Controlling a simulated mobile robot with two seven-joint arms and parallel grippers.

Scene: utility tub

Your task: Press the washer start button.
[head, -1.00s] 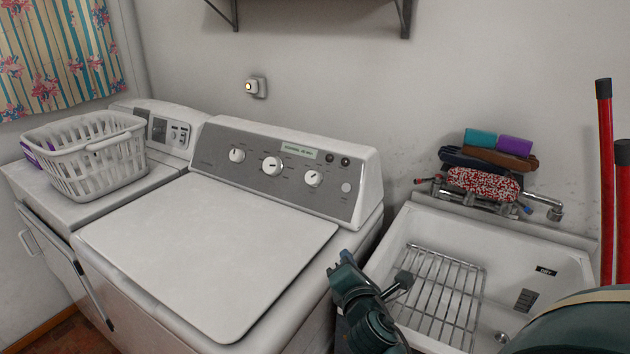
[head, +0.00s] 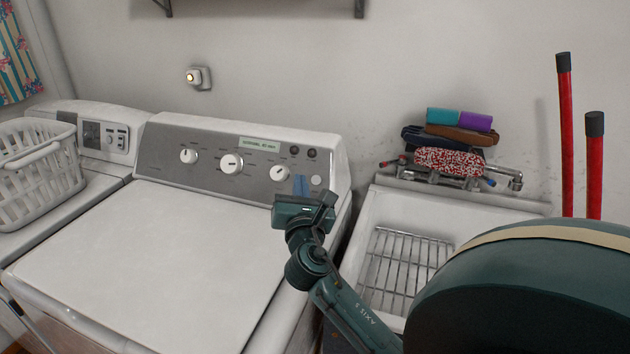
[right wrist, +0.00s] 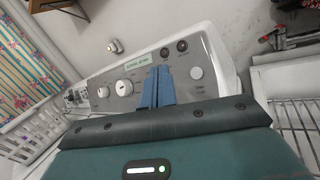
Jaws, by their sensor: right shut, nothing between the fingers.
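The washer (head: 150,245) is white with a grey control panel (head: 215,160) at its back, which carries three knobs, two small dark buttons and a round pale button (head: 316,181) at the right end. The pale button also shows in the right wrist view (right wrist: 196,73). My right gripper (head: 300,186) is shut and empty, its blue fingers pointing at the panel just left of the pale button. In the right wrist view the fingers (right wrist: 158,84) are together in front of the panel; whether they touch it I cannot tell. My left gripper is not in view.
A utility tub (head: 440,205) with a wire rack (head: 405,262) stands right of the washer, with folded cloths (head: 450,140) above its faucet. Red handles (head: 566,130) stand at the far right. A white basket (head: 38,175) sits on the left machine.

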